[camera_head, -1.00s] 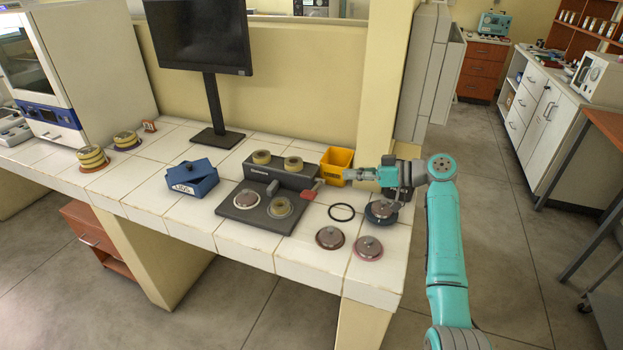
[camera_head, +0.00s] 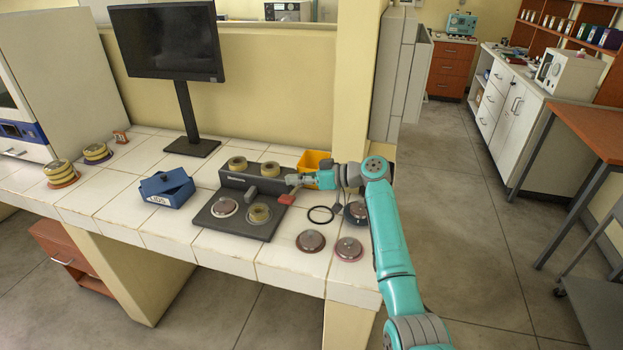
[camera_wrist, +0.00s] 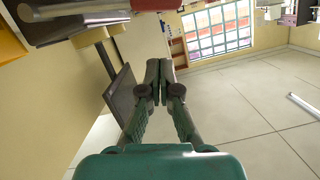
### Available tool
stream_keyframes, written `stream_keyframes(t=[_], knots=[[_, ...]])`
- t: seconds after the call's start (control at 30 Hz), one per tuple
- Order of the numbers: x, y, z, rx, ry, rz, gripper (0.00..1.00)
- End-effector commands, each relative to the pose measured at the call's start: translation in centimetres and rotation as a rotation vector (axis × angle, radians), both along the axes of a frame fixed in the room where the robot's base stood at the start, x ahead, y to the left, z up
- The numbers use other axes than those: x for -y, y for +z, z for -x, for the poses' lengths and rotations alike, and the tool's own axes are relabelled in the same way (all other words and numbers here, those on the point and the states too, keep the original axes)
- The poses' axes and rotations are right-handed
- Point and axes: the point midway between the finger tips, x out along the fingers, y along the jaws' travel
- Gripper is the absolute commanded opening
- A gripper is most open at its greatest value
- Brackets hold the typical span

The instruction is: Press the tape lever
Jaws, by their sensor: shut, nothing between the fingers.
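The dark grey tape device (camera_head: 228,228) stands on the white tiled bench with tape rolls on its top and discs on its base. The red-ended tape lever (camera_head: 287,199) sticks out at its right side. My gripper (camera_head: 290,180) is shut and empty, just above the red lever end in the head picture; I cannot tell whether they touch. In the wrist view my gripper (camera_wrist: 161,88) shows its fingertips together with nothing between them.
A yellow bin (camera_head: 311,160) stands close behind my gripper. A blue box (camera_head: 167,190) lies left of the device. A black ring (camera_head: 320,215) and brown discs (camera_head: 310,241) lie to its right. A monitor (camera_head: 168,42) stands behind on the bench.

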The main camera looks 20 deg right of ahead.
Motion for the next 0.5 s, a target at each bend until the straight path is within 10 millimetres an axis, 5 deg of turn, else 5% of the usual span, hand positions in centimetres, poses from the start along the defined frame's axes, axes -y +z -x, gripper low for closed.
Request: stream_keyframes(t=[0.2, 0.5], knots=[[-0.5, -2.8, 0.5, -0.001, -0.001, 0.000, 0.00], [-0.7, -3.9, 0.7, 0.000, -0.001, 0.000, 0.00]])
